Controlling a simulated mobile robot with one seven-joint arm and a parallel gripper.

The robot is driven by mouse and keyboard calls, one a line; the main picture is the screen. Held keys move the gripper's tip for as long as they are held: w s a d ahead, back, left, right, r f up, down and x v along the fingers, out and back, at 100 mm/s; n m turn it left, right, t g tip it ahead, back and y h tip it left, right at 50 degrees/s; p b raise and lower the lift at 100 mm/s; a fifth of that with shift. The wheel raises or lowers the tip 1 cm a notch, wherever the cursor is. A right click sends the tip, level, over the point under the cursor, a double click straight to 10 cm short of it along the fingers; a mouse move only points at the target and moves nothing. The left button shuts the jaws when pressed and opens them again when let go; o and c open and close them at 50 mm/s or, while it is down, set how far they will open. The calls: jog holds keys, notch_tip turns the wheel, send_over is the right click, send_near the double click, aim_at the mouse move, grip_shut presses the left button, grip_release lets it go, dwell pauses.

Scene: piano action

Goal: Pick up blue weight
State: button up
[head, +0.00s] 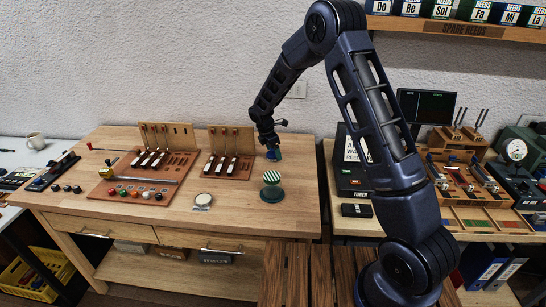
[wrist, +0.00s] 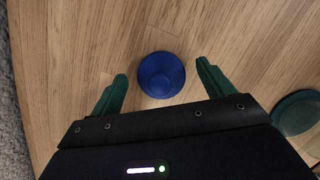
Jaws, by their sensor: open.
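The blue weight (wrist: 161,75) is a round blue piece standing on the wooden tabletop, seen from above in the wrist view. In the head view only a little blue (head: 271,155) shows beside my gripper, which partly hides it. My gripper (wrist: 162,70) is open, with one green finger to the left of the weight and one to the right. Gaps of bare wood show between the weight and both fingers. In the head view my gripper (head: 277,152) is low over the back right part of the workbench.
To the left is a red-brown key board (head: 229,166) with upright pieces. Bare wood surrounds the weight.

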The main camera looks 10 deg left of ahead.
jog(key=c, duration=1.3)
jog(key=shift+c, duration=1)
jog(key=shift+r, duration=0.15)
